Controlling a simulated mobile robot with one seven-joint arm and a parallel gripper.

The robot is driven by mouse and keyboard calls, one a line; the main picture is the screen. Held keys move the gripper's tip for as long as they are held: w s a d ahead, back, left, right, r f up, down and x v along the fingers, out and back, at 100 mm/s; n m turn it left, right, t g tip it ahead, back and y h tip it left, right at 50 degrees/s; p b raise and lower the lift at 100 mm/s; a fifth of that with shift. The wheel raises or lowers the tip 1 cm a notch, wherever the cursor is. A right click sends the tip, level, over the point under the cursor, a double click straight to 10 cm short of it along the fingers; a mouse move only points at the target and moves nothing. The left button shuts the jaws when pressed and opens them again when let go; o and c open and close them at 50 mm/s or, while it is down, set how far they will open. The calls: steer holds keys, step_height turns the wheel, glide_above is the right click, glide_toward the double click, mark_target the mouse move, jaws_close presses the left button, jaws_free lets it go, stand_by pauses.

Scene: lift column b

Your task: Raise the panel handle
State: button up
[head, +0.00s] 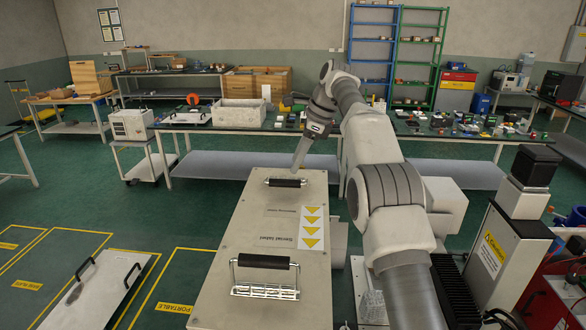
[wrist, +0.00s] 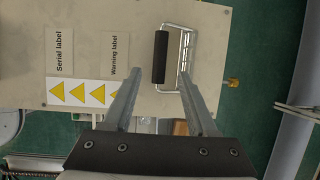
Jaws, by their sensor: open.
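A beige panel (head: 230,235) with labels and yellow triangles carries two black-gripped handles. The far handle (head: 285,182) also shows in the wrist view as a black bar (wrist: 160,57) beside its metal bracket (wrist: 186,60). The near handle (head: 264,261) has metal legs running to a slotted bracket. My gripper (wrist: 160,75) is open, its two fingertips on either side of the far handle's line, close to the end of the black bar. In the head view my gripper (head: 299,165) is at the panel's far end, over the far handle. I cannot tell whether it touches the bar.
A workbench (head: 225,127) with a grey bin and small parts stands behind the panel. A white cart (head: 132,125) is at the left. A flat plate with black handles (head: 95,290) lies on the floor at lower left.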

steer(key=shift+d+r, duration=0.25)
steer(key=shift+r, duration=0.35)
